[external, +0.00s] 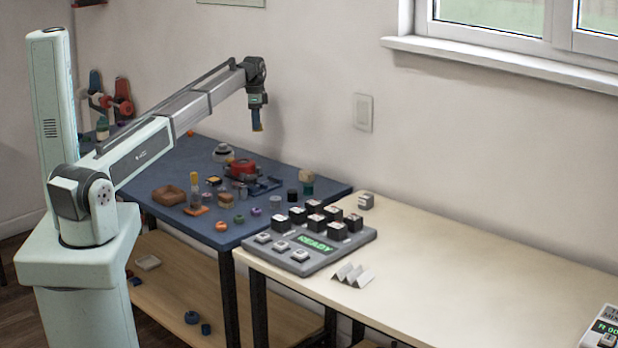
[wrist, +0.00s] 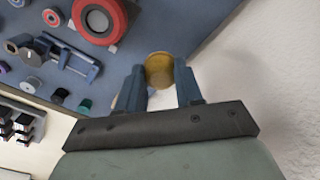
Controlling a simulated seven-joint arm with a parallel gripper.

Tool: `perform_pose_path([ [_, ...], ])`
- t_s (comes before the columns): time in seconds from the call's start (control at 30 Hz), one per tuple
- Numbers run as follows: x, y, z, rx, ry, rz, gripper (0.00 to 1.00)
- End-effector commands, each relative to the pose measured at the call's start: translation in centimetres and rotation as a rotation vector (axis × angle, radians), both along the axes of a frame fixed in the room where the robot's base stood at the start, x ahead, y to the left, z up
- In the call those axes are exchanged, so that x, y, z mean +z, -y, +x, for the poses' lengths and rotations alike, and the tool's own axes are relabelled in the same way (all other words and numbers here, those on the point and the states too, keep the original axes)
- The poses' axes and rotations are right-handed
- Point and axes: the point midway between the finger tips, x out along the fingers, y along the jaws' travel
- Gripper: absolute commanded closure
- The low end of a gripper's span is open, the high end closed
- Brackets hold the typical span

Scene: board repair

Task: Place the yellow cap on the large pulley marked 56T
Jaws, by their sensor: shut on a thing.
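My gripper (external: 257,128) is raised high above the back of the blue table, near the wall. In the wrist view its two blue fingers (wrist: 159,88) are shut on a round, dull yellow cap (wrist: 158,68). In the external view only a small yellow-brown bit of the cap shows between the fingers. A large red wheel with a grey centre (wrist: 98,18) lies on the blue table in the wrist view, apart from the gripper. It may be the large pulley, but no 56T mark is readable. A red object (external: 241,168) also sits on the table in the external view.
The blue table (external: 290,174) holds several small parts, a brown bowl (external: 168,195) and a yellow-handled tool (external: 195,190). A grey console (external: 310,250) with black blocks stands on the cream table (external: 450,270). The wall is close behind my gripper.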

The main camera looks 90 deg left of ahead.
Motion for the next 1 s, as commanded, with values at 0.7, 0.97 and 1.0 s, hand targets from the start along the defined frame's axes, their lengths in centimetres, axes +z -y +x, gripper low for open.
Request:
perform_pose_path([
  [0.7, 2.1, -9.1, -13.6, 0.298, -0.009, -0.029, 0.93],
  [0.97, 0.9, -8.7, -13.7, 0.347, -0.012, -0.037, 0.93],
  [1.0, 0.3, -8.7, -13.7, 0.347, -0.012, -0.037, 0.93],
])
